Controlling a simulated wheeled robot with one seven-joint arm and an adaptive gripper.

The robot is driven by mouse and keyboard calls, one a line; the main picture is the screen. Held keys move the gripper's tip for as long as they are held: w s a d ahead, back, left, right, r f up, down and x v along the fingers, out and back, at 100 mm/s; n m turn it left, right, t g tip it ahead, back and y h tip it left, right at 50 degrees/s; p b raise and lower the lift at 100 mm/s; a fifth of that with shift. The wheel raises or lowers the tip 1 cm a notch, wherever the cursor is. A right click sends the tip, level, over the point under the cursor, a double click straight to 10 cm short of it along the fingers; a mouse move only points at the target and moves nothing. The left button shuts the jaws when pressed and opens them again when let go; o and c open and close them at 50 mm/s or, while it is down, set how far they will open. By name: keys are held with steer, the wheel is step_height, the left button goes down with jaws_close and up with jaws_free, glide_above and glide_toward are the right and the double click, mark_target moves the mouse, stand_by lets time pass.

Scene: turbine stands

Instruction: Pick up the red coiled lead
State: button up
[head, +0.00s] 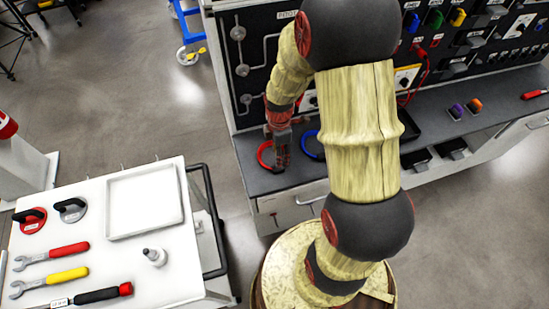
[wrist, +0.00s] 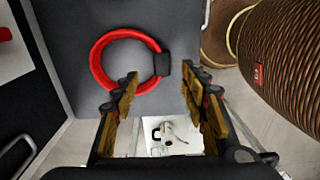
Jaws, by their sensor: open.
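The red coiled lead (head: 265,155) lies as a ring on the dark grey bench top, near the bench's left end. In the wrist view the red coiled lead (wrist: 97,62) shows from above, with a black block (wrist: 162,64) on the right side of the ring.
A blue coiled lead (head: 312,146) lies just right of my gripper, partly behind my arm. A black panel (head: 258,57) rises behind the bench. A white cart (head: 180,275) with a tray (head: 145,201) and several tools stands at the left. Floor between is clear.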

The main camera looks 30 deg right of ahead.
steer(key=f+b, duration=0.1)
steer(key=f, duration=0.1)
steer(key=f+b, duration=0.1)
steer(key=f, duration=0.4)
steer(key=shift+s+f+b, duration=0.25)
steer(key=shift+f+b, duration=0.1)
steer(key=shift+b, duration=0.05)
steer(key=shift+r, duration=0.1)
steer(key=c, duration=1.1)
jaws_close()
